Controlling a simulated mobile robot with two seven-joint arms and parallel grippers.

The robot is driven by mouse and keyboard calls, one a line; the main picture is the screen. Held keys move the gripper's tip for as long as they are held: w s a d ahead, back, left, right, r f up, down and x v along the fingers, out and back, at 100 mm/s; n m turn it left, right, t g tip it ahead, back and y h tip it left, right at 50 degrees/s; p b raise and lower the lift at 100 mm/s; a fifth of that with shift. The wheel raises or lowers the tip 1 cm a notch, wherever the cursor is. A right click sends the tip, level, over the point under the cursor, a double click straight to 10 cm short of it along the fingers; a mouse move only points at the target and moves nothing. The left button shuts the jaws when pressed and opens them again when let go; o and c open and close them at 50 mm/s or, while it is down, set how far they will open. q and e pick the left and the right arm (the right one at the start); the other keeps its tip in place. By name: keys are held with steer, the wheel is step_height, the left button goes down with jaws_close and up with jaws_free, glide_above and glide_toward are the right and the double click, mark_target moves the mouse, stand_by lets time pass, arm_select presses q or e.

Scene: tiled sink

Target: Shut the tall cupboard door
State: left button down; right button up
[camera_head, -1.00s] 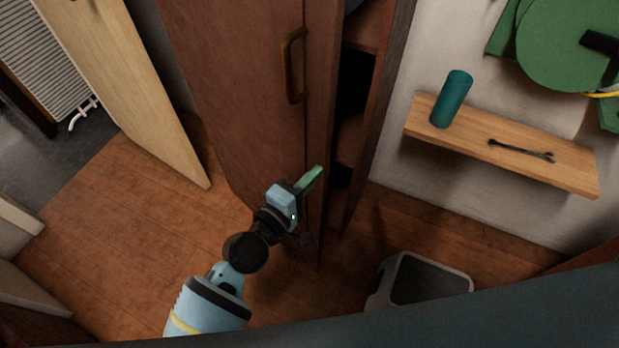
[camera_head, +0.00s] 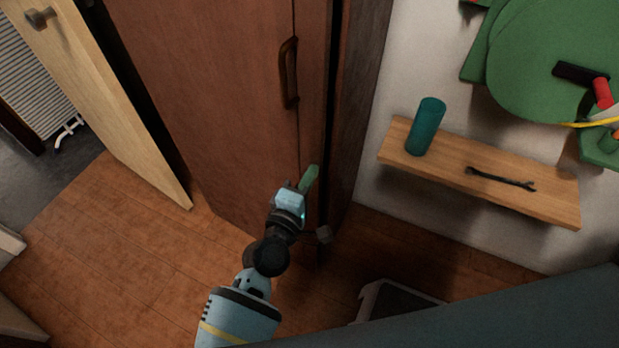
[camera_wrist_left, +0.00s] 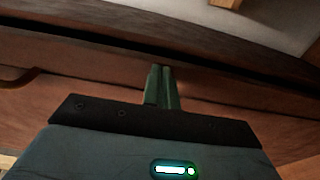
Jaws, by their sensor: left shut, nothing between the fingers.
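The tall cupboard (camera_head: 220,120) is reddish-brown wood and stands in the middle of the head view. Its door (camera_head: 312,60) has a curved brown handle (camera_head: 289,73). Only a narrow dark gap shows along the door's right edge, and no shelves are visible inside. My left gripper (camera_head: 311,181) is at the door's lower part, below the handle, with its green fingers together and empty. In the left wrist view the fingers (camera_wrist_left: 162,86) reach up to the wood; I cannot tell for certain whether they touch. My right gripper is not in view.
A wooden wall shelf (camera_head: 470,178) to the right holds a teal cylinder (camera_head: 426,127) and a dark wrench (camera_head: 500,179). A grey bin (camera_head: 372,298) stands on the floor, partly hidden. A light wooden door (camera_head: 110,105) stands open at left. Wood floor left of the cupboard is clear.

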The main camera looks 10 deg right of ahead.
arm_select(q)
steer(key=shift+w+d, duration=0.35)
steer(key=shift+w, duration=0.1)
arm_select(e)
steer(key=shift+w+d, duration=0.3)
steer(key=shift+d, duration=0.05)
arm_select(q)
steer(key=shift+s+a, duration=0.1)
steer(key=shift+s, duration=0.05)
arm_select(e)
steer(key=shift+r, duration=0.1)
